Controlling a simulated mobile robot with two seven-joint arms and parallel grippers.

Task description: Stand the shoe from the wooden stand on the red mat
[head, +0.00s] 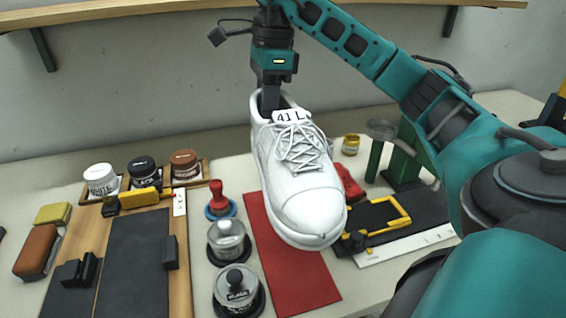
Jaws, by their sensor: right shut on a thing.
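A white lace-up shoe (295,175) with "41 L" on its tongue hangs in the middle of the head view, toe toward me and tilted downward. My right gripper (271,98) is shut on the shoe at its heel opening; the fingertips are partly hidden inside. The shoe appears above the red mat (300,282) and covers much of it; whether its sole touches the mat is hard to tell. The wooden stand cannot be made out for certain. My left gripper is not in view.
Left of the mat stand a red-handled stamp (217,200) and two lidded jars (228,241). Further left are a wooden board (180,270) with dark pads, paint pots (143,172) and brushes (38,250). Right are a yellow frame (384,216) and a white ruler (405,245).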

